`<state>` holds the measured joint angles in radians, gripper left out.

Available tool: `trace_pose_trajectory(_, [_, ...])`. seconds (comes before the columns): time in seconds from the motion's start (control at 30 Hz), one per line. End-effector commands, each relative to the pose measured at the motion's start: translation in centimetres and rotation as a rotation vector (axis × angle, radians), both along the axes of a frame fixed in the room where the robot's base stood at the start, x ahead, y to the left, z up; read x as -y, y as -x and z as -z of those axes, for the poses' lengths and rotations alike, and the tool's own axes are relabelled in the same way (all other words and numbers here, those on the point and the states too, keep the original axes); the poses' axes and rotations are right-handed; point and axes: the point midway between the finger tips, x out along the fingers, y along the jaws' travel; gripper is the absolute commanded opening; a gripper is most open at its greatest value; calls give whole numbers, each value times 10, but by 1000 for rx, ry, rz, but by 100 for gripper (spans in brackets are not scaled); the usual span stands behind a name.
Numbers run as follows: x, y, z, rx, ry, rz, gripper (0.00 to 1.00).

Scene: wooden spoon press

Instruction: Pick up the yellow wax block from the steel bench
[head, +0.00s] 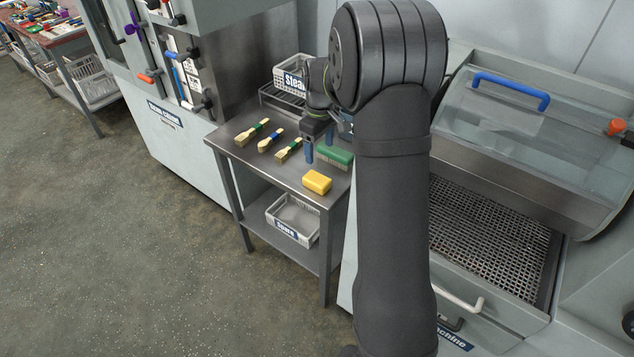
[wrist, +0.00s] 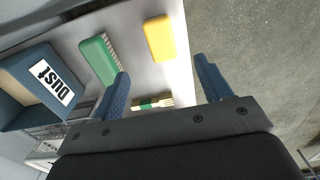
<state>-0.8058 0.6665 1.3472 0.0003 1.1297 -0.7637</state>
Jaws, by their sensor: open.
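The yellow wax block (head: 317,182) lies on the steel bench (head: 262,168) near its front right corner. It also shows at the top of the wrist view (wrist: 159,39), ahead of my gripper and apart from it. My gripper (head: 319,147) is above the bench, behind the block in the head view. In the wrist view its two blue fingers (wrist: 163,88) are spread wide with nothing held between them. A brush with a green band (wrist: 152,102) shows between the fingers but lies lower, on the bench.
A green brush (head: 335,155) lies close behind the block. Several wooden-handled brushes (head: 252,132) lie to the left. A white basket (head: 290,72) stands at the back, and a blue box marked Dust (wrist: 42,85) shows in the wrist view. The machine (head: 490,230) stands right.

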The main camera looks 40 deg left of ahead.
Motion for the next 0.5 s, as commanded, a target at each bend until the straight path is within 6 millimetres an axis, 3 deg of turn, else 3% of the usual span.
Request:
trace_pose_trajectory(0.2, [0, 0, 45, -2, 2, -1, 71])
trace_pose_trajectory(0.5, [0, 0, 67, 1, -1, -1, 71])
